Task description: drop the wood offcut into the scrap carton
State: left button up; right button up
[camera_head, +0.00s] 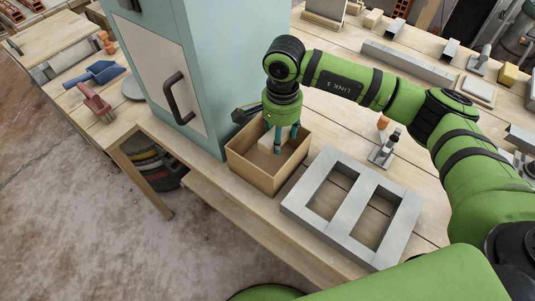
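The scrap carton (255,170) is an open brown box on the workbench, beside the tall pale-green cabinet. My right gripper (285,140) points straight down into the carton's opening. Its teal fingers are apart, with a pale wood offcut (268,145) between their tips. The gripper appears closed on it, and the offcut sits inside the carton's opening, around rim height. The fingers hide part of the offcut, and the near wall hides the carton's floor. My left gripper is not in view.
The cabinet (195,75) stands close on the carton's left. A grey two-opening block frame (345,212) lies right of it. A metal tool (384,153) lies behind the frame. The bench's front edge runs just before the carton. Several tools lie on the left bench.

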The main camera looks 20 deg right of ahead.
jog(key=o, duration=1.3)
jog(key=shift+c, duration=0.2)
jog(key=shift+r, duration=0.1)
notch_tip(320, 180, up, 12)
